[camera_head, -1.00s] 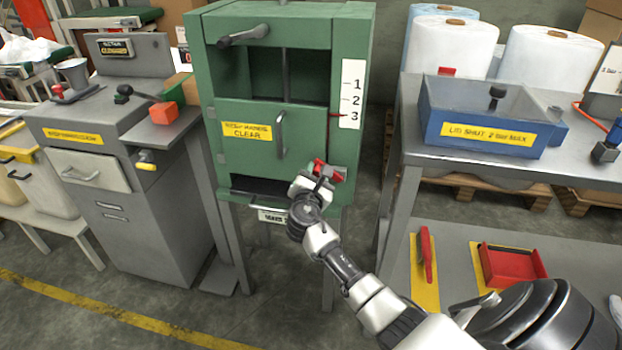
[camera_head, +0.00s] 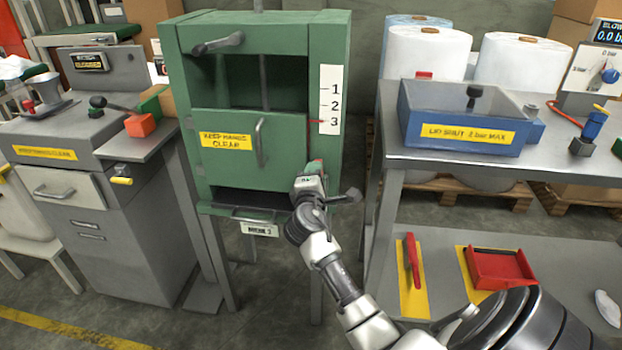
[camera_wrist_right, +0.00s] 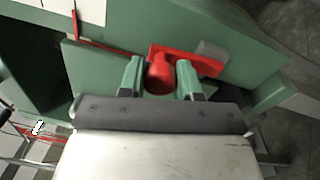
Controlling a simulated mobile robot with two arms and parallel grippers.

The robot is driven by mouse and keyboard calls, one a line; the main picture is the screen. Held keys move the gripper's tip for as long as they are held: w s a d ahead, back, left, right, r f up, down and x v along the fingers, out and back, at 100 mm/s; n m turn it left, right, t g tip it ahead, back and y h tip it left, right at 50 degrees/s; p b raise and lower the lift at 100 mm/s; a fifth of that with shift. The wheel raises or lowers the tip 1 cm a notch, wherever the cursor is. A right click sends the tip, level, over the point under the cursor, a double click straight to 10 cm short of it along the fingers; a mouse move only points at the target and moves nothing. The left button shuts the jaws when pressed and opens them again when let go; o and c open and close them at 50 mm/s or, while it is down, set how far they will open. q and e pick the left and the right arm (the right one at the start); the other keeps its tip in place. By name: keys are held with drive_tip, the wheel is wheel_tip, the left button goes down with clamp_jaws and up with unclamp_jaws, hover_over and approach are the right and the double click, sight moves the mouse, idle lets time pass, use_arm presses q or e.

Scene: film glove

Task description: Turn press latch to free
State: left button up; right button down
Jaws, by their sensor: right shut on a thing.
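The green press (camera_head: 325,50) stands in the middle of the head view, its front door (camera_head: 225,165) down over the lower part of the opening. The red latch (camera_head: 313,167) is at the door's lower right; my right gripper mostly hides it there. In the right wrist view the latch is a red bar (camera_wrist_right: 207,65) with a round red knob (camera_wrist_right: 160,76). My right gripper (camera_wrist_right: 160,70) has its green fingers on either side of the knob and is shut on it. It also shows in the head view (camera_head: 311,177). My left gripper is out of view.
A grey cabinet (camera_head: 110,215) stands left of the press. At right, a grey table (camera_head: 440,165) bears a blue box (camera_head: 465,135); a red tray (camera_head: 500,268) lies on its lower shelf. A dark grey piece (camera_head: 347,196) sticks out right of the gripper.

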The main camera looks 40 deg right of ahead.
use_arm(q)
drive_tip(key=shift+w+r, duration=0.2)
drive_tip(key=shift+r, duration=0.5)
use_arm(e)
drive_tip(key=shift+s+d+m, duration=0.15)
drive_tip(key=shift+s+m, duration=0.1)
drive_tip(key=shift+m, duration=0.25)
drive_tip(key=c, duration=0.8)
unclamp_jaws()
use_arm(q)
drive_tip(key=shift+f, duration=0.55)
use_arm(e)
drive_tip(key=v, duration=1)
drive_tip(key=shift+s+a, duration=0.2)
drive_tip(key=shift+a, duration=0.15)
